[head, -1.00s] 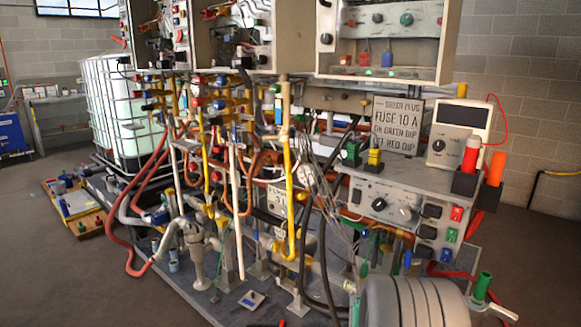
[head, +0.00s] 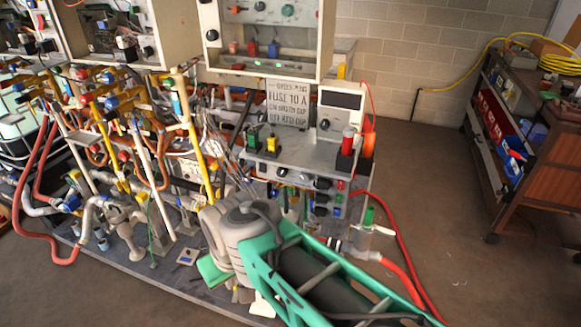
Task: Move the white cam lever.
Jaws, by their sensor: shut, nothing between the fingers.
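A pale lever-like part (head: 362,254) sits at the right front corner of the bench, beside a fitting with a green handle (head: 369,215) and a red hose. It may be the white cam lever, but it is too small to tell. White upright pipes with levers also stand on the bench's left side, and I cannot tell whether one is the cam lever. My grey and green arm fills the lower middle of the view. I cannot make out my gripper's fingers.
The bench (head: 150,272) is crowded with pipes, valves and hoses. A grey control box (head: 300,170) and a sign (head: 289,103) stand at its right. A red hose (head: 400,235) trails to the floor. A brown cart (head: 530,150) stands far right, with clear floor between.

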